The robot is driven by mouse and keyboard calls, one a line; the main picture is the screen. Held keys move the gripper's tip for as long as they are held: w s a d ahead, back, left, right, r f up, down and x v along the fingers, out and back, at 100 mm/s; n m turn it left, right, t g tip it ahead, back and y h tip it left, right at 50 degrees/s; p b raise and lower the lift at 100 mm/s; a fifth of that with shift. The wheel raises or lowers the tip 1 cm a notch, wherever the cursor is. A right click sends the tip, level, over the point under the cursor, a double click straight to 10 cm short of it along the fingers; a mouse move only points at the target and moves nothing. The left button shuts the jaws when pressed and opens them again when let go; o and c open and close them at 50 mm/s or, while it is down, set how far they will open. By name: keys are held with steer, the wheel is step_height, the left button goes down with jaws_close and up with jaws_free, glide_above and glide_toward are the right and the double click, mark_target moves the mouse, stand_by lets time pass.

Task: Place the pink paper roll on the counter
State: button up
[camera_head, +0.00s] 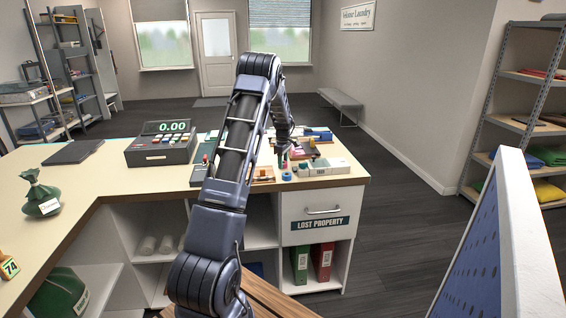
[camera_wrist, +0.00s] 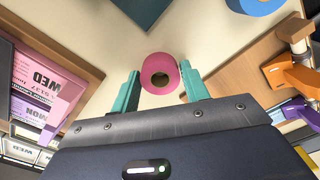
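The pink paper roll (camera_wrist: 160,73) shows end-on in the wrist view, its dark core hole facing the camera. It lies between the two teal fingertips of my gripper (camera_wrist: 161,76), with almost no gap on either side. I cannot tell whether the fingers press on it or only stand around it. In the head view my gripper (camera_head: 284,160) is low over the cluttered right end of the counter (camera_head: 125,180). The roll is too small there to make out clearly.
A blue roll (camera_head: 286,176) is near my gripper; it also shows in the wrist view (camera_wrist: 256,5). Pink calendar-like cards (camera_wrist: 45,90) stand at left in the wrist view. The cash register (camera_head: 160,146) and a green sack (camera_head: 40,193) stand on the counter, with bare surface between them.

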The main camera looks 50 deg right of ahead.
steer(key=shift+o, duration=1.3)
steer(key=shift+r, duration=0.15)
step_height(320, 180, up, 12)
